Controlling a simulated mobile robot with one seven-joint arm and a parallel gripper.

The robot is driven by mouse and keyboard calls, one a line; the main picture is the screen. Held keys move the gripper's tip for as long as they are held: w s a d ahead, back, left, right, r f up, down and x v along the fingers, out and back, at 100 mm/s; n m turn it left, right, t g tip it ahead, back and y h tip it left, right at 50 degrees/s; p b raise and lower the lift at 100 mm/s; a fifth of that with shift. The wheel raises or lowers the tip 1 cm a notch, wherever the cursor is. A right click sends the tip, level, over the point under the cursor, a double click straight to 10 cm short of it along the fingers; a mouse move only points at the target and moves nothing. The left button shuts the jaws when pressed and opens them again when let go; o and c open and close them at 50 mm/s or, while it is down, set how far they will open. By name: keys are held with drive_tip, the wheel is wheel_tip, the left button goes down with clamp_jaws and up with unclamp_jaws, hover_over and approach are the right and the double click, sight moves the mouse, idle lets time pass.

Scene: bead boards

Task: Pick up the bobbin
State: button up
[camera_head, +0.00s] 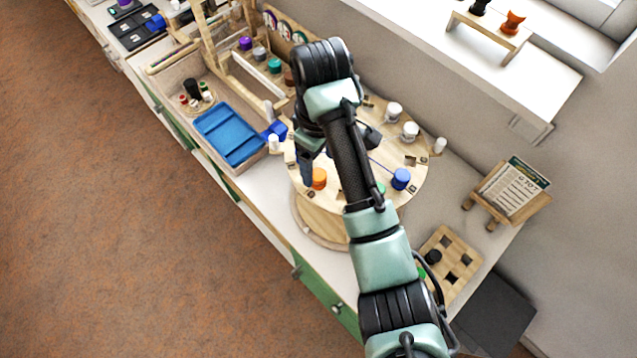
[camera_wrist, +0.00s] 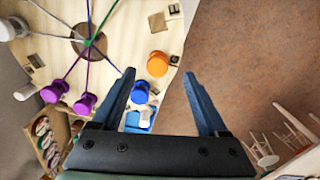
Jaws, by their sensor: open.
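Several coloured bobbins stand around a round wooden board (camera_head: 425,190) with strings meeting near its middle. An orange bobbin (camera_head: 319,178) is at the near left edge, and it also shows in the wrist view (camera_wrist: 157,64). A blue bobbin (camera_head: 401,179) and white bobbins (camera_head: 410,131) are on the right side. The wrist view also shows a blue bobbin (camera_wrist: 140,92) and two purple bobbins (camera_wrist: 85,104). My gripper (camera_wrist: 158,75) is open and empty, with the orange bobbin seen between and beyond its fingertips. Contact is not visible. My arm hides the board's middle in the head view.
A blue tray (camera_head: 228,128) lies left of the board. A wooden rack (camera_head: 238,75) stands behind it. A holed wooden block (camera_head: 447,250) and a card stand (camera_head: 510,190) are at right. The counter's front edge runs close to the board.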

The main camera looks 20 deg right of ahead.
sight(319, 174)
drive_tip(key=shift+w+f+p, duration=0.15)
drive_tip(key=shift+f+p, duration=0.45)
drive_tip(key=shift+f, duration=0.9)
drive_tip(key=shift+w+f+p, duration=0.1)
drive_tip(key=shift+f+p, duration=0.5)
drive_tip(key=shift+f, duration=0.9)
clamp_jaws()
